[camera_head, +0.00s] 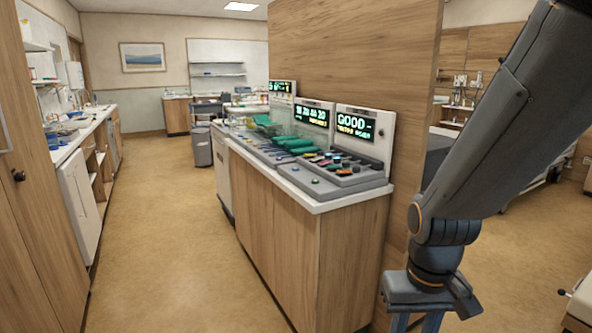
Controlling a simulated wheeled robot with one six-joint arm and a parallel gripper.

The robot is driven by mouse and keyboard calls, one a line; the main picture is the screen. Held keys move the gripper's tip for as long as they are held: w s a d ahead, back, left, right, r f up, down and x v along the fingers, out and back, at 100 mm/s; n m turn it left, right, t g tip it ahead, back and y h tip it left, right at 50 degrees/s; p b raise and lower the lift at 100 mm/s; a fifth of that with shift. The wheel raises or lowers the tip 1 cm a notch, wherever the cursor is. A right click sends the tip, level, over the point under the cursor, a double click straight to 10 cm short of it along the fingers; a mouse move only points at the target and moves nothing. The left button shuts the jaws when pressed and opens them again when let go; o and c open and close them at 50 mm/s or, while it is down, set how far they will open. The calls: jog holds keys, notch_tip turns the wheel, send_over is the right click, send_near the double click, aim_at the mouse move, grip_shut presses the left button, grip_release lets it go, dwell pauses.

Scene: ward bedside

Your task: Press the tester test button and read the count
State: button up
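A grey desktop unit (345,178) with an upright panel stands at the near end of the counter. Its lit screen (355,127) reads "GOOD-" with a smaller, unclear yellow line below. A small green button-like spot (315,181) shows on the low front part. A second screen (311,115) to its left has blurred green characters. I cannot tell which unit is the tester or which control is its test button. My gripper (416,322) hangs at the lower right, apart from the counter units. Its fingers look spread, with a gap between; their tips are cut off below.
The wooden counter (280,235) with a pale top runs back along a wooden partition (350,55). Green items (290,143) and coloured pieces lie on it. A grey bin (199,147) stands beyond. The floor aisle (160,230) to the left is clear.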

jog(key=shift+c, duration=0.4)
grip_shut()
dwell(1.3)
